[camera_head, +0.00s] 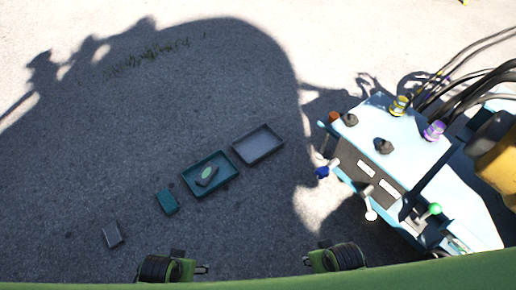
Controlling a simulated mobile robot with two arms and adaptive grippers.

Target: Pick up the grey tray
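The grey tray (258,145) is a shallow, empty rectangular tray lying tilted in the picture on dark, shaded ground near the middle. It is just up and right of a teal tray (226,184). My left gripper (203,268) is at the bottom edge, left of centre, well below the grey tray in the picture. My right gripper (308,260) is at the bottom edge, right of centre, also apart from the tray. Both are small and partly hidden by my own arms, so I cannot tell how their fingers stand.
The teal tray holds a dark object with a green oval. A small teal block (167,202) and a grey block (112,235) lie further left. A light blue machine (408,150) with knobs, levers and black cables (478,92) stands at the right.

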